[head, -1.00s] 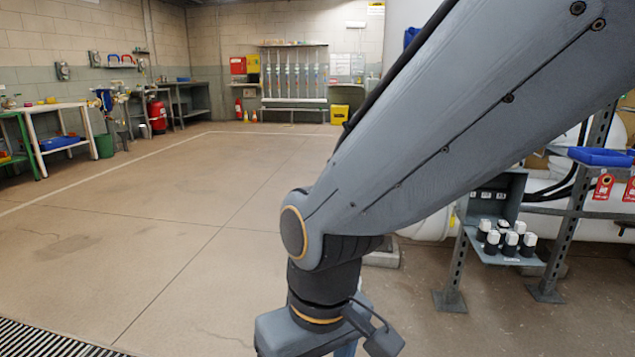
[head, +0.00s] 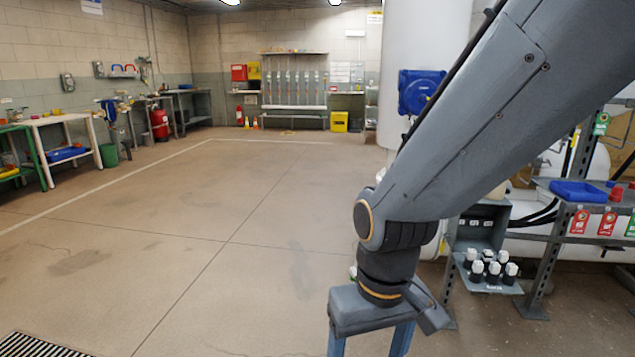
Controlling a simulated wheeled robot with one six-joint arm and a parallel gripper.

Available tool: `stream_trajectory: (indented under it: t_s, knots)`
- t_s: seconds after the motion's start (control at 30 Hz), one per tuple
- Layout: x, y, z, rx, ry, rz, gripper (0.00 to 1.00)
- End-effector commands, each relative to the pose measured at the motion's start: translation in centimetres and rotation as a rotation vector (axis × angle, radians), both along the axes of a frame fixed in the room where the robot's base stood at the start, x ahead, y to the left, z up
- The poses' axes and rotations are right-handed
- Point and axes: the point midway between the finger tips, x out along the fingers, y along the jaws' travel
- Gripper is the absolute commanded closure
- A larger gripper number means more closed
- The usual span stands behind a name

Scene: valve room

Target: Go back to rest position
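My gripper (head: 369,342) hangs downward at the bottom of the head view, right of the middle. Its two blue-grey fingers stand wide apart, with bare floor between them, so it looks open and empty. The fingertips are cut off by the lower picture edge. My arm slants from the upper right down to the gripper, over open floor. The gripper is apart from the shelf stand on the right.
A metal stand (head: 541,284) on the right bears a blue tray (head: 577,192), red tags and several white-topped black pieces (head: 489,268). Large white pipes lie behind it. A white table (head: 63,119) stands far left. A floor grating (head: 35,345) lies lower left. The middle floor is clear.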

Motion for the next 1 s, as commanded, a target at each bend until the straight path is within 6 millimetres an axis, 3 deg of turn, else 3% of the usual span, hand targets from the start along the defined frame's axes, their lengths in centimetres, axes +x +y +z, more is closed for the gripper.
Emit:
stream_trajectory:
  t_s: [0.03, 0.6, 0.8, 1.0]
  knots:
    - [-0.2, -0.9, 1.9, -0.004, 0.001, -0.025, 0.29]
    - [-1.7, -9.8, 12.4, -0.040, 0.019, -0.251, 0.29]
    - [-2.2, -11.5, 14.0, -0.047, 0.025, -0.291, 0.29]
    - [-2.2, -11.8, 14.1, -0.048, 0.026, -0.299, 0.29]
